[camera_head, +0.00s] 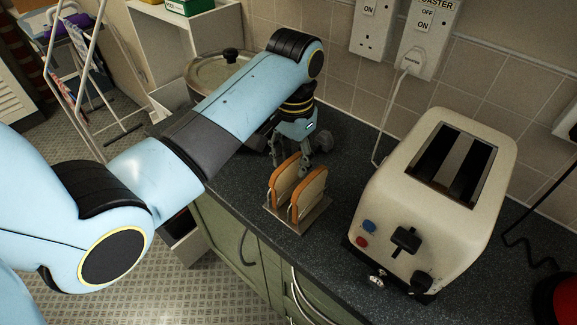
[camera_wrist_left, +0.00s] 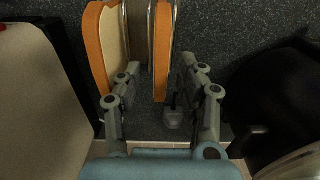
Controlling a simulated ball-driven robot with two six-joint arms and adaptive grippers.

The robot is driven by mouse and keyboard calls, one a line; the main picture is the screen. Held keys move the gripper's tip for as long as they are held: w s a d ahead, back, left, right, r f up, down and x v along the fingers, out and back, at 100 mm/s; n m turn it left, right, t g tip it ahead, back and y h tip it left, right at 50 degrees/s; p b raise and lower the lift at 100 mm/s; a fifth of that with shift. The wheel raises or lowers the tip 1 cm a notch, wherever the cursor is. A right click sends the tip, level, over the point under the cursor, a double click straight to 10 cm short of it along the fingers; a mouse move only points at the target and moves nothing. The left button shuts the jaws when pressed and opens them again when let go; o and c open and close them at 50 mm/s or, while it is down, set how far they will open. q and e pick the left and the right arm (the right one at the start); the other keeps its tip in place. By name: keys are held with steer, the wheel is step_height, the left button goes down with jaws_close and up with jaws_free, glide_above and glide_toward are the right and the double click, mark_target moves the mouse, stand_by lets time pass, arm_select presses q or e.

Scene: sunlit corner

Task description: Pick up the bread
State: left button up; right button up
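Two slices of brown-crusted bread (camera_head: 309,193) stand upright in a small rack (camera_head: 296,221) on the dark worktop, left of the toaster. They also show in the left wrist view, one at the left (camera_wrist_left: 104,45) and one at the middle (camera_wrist_left: 161,50). My left gripper (camera_head: 300,160) is just behind and above the slices, partly hidden by my arm. In the left wrist view its two fingers (camera_wrist_left: 160,80) are apart, with the middle slice lying between their tips in the picture. I cannot tell whether they touch it. My right gripper is not in view.
A cream toaster (camera_head: 429,205) with two empty-looking dark slots stands right of the rack. A lidded pot (camera_head: 222,68) is behind my left arm. Wall sockets (camera_head: 372,28) and a white cable are behind. A red item (camera_head: 566,302) sits at the lower right.

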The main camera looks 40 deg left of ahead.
arm_select(q)
steer(key=shift+f, duration=0.9)
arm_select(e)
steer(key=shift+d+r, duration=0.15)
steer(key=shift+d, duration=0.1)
arm_select(q)
steer(key=shift+c, duration=0.5)
jaws_close()
